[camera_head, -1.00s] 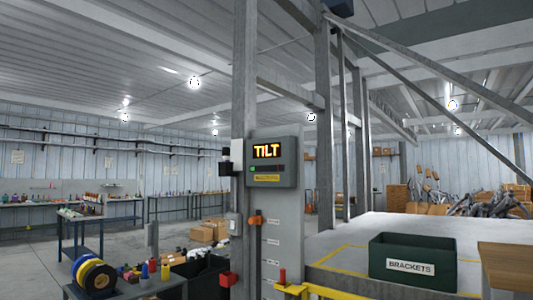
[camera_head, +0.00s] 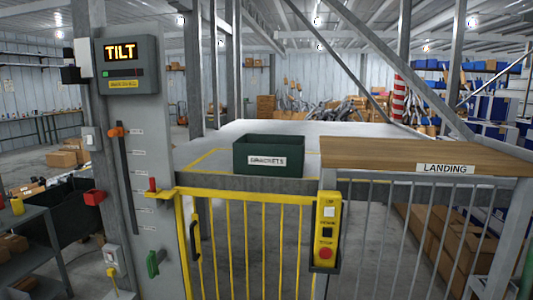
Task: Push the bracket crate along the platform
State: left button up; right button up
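The bracket crate (camera_head: 268,156) is a dark green open box with a white BRACKETS label. It sits upright near the front edge of the grey platform (camera_head: 300,128), left of the wooden landing (camera_head: 420,156). A yellow line is marked on the platform around the crate's area. Neither of my grippers shows in the head view.
A yellow barred gate (camera_head: 250,245) stands in front of the platform. A yellow control box (camera_head: 326,232) with a red button hangs right of it. A post at left carries a TILT display (camera_head: 122,52) and levers. Grey railings (camera_head: 420,240) run below the landing.

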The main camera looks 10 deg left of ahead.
aim_at(275, 155)
jog(key=i+j+z, duration=0.15)
jog(key=i+j, duration=0.3)
jog(key=i, duration=0.2)
jog(key=i+j+z, duration=0.15)
jog(key=i+j, duration=0.35)
jog(key=i, duration=0.15)
